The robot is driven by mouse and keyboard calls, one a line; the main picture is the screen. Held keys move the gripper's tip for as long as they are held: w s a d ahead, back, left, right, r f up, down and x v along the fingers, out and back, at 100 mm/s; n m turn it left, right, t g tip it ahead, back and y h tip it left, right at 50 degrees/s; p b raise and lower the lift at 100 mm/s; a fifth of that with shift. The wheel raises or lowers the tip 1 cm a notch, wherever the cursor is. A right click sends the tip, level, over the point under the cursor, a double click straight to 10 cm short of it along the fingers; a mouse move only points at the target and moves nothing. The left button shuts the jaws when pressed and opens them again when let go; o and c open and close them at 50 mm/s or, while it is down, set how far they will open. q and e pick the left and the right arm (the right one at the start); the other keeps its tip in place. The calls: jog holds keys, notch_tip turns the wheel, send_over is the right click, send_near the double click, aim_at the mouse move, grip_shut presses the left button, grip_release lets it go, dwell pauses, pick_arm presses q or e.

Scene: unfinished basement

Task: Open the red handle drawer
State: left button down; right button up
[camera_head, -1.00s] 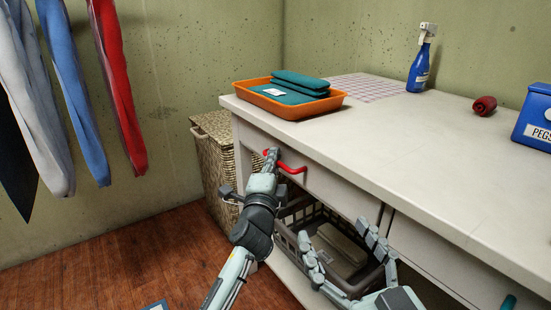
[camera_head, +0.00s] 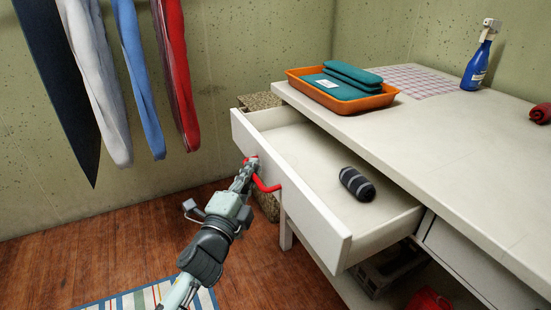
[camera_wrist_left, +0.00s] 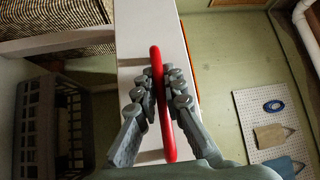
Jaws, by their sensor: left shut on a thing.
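The drawer (camera_head: 290,190) with the red handle (camera_head: 264,186) is pulled well out from under the white table. Its inside shows, with a dark grey striped roll (camera_head: 357,184) lying in it. My left gripper (camera_head: 246,172) is at the drawer front, its fingers on the red handle. In the left wrist view the fingers (camera_wrist_left: 158,95) close on both sides of the red handle (camera_wrist_left: 163,120). My right gripper is not in view.
The tabletop (camera_head: 430,140) holds an orange tray (camera_head: 345,104) with teal cloths, a blue spray bottle (camera_head: 477,62) and a dark red roll (camera_head: 540,113). A grey basket (camera_head: 388,268) sits below. Cloths hang on the left wall. A striped rug (camera_head: 150,297) lies on the floor.

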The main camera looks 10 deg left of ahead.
pick_arm(q)
jog(key=s+a, duration=0.2)
jog(key=shift+a, duration=0.35)
jog(key=shift+s+a+p, duration=0.15)
jog(key=shift+s+a, duration=0.35)
jog(key=shift+a, duration=0.15)
jog(key=shift+s+a+p, duration=0.15)
jog(key=shift+s+a, duration=0.3)
jog(key=shift+a, duration=0.2)
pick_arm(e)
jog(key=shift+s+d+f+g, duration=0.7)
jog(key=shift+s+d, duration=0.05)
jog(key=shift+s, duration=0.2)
pick_arm(q)
jog(key=c, duration=1.9)
grip_release()
jog(key=shift+s, duration=0.1)
jog(key=s, duration=0.4)
jog(key=s+a+f, duration=0.1)
jog(key=s, duration=0.6)
jog(key=shift+s+a+f, duration=0.25)
jog(key=shift+s+a, duration=0.05)
jog(key=shift+a, duration=0.1)
jog(key=shift+a+f, duration=0.1)
